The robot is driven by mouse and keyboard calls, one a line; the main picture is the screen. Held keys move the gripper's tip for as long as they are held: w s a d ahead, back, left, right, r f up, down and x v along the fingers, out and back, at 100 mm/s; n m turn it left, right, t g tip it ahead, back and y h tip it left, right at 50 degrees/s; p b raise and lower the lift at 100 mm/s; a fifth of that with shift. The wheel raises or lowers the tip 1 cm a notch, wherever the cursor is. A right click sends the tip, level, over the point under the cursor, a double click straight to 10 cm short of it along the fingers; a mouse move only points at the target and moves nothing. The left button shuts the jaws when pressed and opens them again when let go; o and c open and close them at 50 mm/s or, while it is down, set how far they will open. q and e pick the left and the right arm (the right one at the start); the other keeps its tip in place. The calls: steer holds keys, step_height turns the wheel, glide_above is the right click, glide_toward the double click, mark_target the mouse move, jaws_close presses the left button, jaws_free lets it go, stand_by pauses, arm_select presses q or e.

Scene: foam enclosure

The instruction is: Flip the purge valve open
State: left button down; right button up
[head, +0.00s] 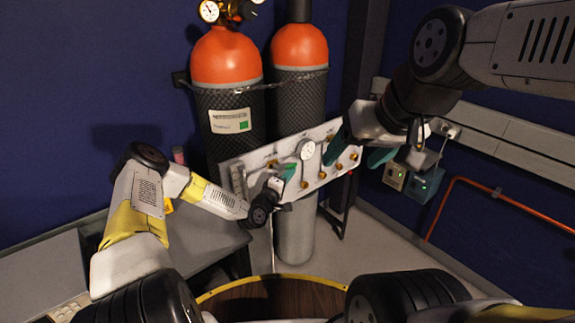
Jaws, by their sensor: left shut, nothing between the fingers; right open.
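A pale valve panel (318,181) with a round gauge (307,149) and several brass fittings is mounted in front of two gas cylinders. I cannot tell which of its small fittings is the purge valve; part of the panel is hidden behind my grippers. My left gripper (290,170) is shut with nothing in it, its teal fingers in front of the panel's left half. Whether it touches the panel is unclear. My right gripper (357,155) is open and empty, its teal fingers spread in front of the panel's right end.
Two orange-topped cylinders, a left one (226,60) and a right one (299,48), stand behind the panel against the blue wall. A grey bench (40,262) is at left. A teal box (425,185) and an orange pipe (500,202) are on the right wall. Floor shows at right.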

arm_select(q)
steer(key=shift+s+a, duration=0.1)
steer(key=v, duration=0.7)
steer(key=shift+s, duration=0.3)
steer(key=shift+a+r, duration=0.1)
